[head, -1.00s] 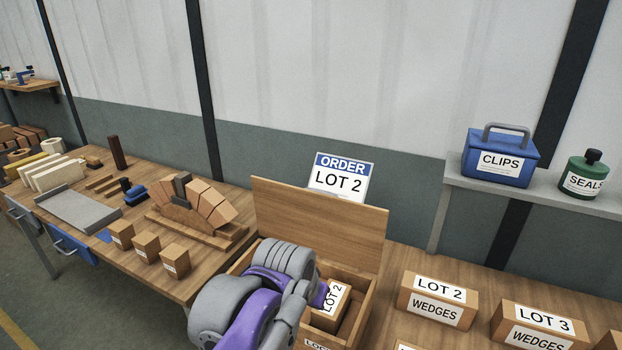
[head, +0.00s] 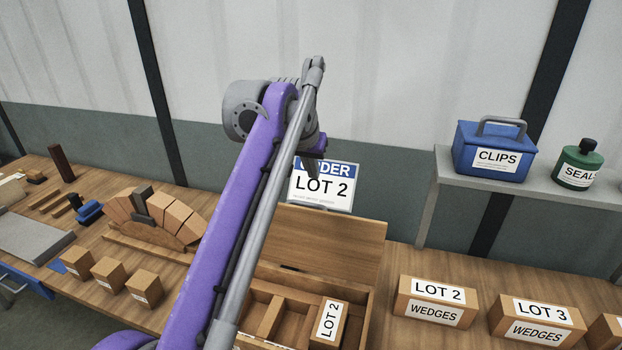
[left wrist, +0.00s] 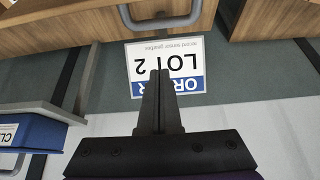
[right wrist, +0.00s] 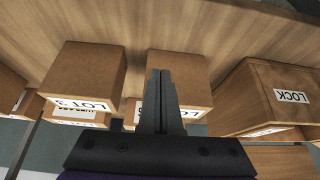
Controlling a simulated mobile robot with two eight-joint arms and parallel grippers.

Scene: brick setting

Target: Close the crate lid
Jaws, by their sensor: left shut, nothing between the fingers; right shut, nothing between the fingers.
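The wooden crate (head: 364,322) stands on the bench in the head view. Its lid (head: 330,238) stands open, tilted back at the rear edge. Inside are wooden dividers and a small box labelled LOT 2 (head: 329,322). My left arm crosses in front of the crate and hides its left part. My left gripper (head: 314,170) is raised above the lid's upper edge, in front of the order sign. In the left wrist view its fingers (left wrist: 155,78) are shut and empty. My right gripper (right wrist: 160,78) is shut and empty in the right wrist view, outside the head view.
The ORDER LOT 2 sign (head: 322,188) stands behind the lid. WEDGES boxes (head: 432,302) stand right of the crate. A shelf (head: 440,170) holds a blue CLIPS case (head: 493,150) and a green SEALS bottle (head: 578,165). A brick arch (head: 160,215) stands to the left.

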